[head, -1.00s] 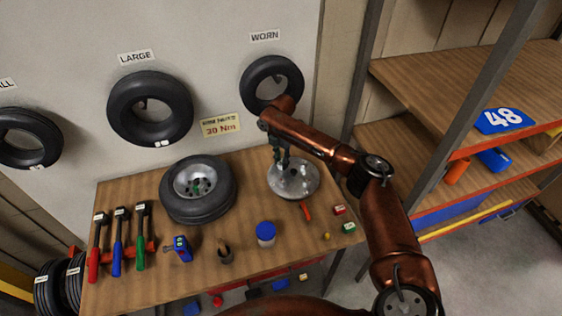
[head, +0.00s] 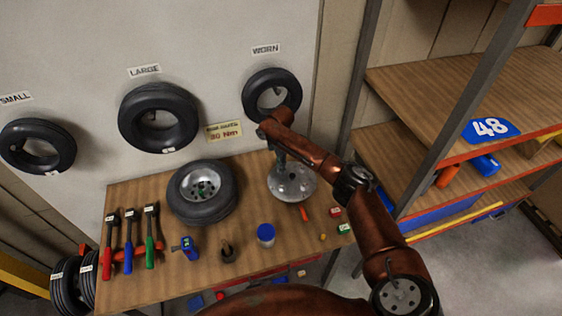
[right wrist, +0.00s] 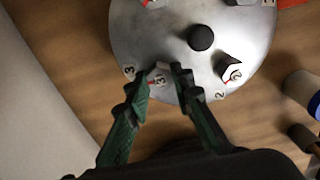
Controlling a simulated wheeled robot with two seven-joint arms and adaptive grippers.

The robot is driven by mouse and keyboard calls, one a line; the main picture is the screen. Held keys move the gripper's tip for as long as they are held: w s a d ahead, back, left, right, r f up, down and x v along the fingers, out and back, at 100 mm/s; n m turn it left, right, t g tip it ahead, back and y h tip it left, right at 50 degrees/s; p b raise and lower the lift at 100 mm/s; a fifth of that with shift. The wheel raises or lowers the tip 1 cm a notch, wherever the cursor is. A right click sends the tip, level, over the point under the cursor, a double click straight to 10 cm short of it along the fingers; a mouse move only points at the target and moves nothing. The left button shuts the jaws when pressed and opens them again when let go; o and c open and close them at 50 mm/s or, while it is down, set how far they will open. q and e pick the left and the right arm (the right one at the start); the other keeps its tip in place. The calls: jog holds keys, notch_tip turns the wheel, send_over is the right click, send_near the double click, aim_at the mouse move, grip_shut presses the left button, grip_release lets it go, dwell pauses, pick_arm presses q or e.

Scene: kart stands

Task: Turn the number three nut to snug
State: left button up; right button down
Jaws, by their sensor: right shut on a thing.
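The round silver hub plate (head: 292,184) lies on the right part of the wooden bench. In the right wrist view the hub plate (right wrist: 200,12) has a dark central post and nuts around it. The number two nut (right wrist: 233,70) is to the right. My left gripper is out of view.
A wheel with a tyre (head: 202,192) lies left of the plate. In front are a blue-capped jar (head: 266,234), a blue tool (head: 186,247) and an orange-red stick (head: 305,213). A shelf (head: 430,150) stands right of the bench.

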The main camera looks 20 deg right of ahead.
jog(key=m+p, duration=0.4)
jog(key=shift+a+r+m, duration=0.1)
jog(key=shift+r+m, duration=0.1)
jog(key=shift+m, duration=0.1)
jog(key=m+p, duration=0.3)
jog(key=m, duration=0.1)
jog(key=shift+m, duration=0.3)
jog(key=m+p, duration=0.2)
jog(key=m, duration=0.3)
jog(key=m+p, duration=0.1)
jog(key=m, duration=0.4)
jog(key=shift+w+f+m, duration=0.1)
jog(key=shift+m, duration=0.3)
jog(key=c, duration=1.7)
grip_release()
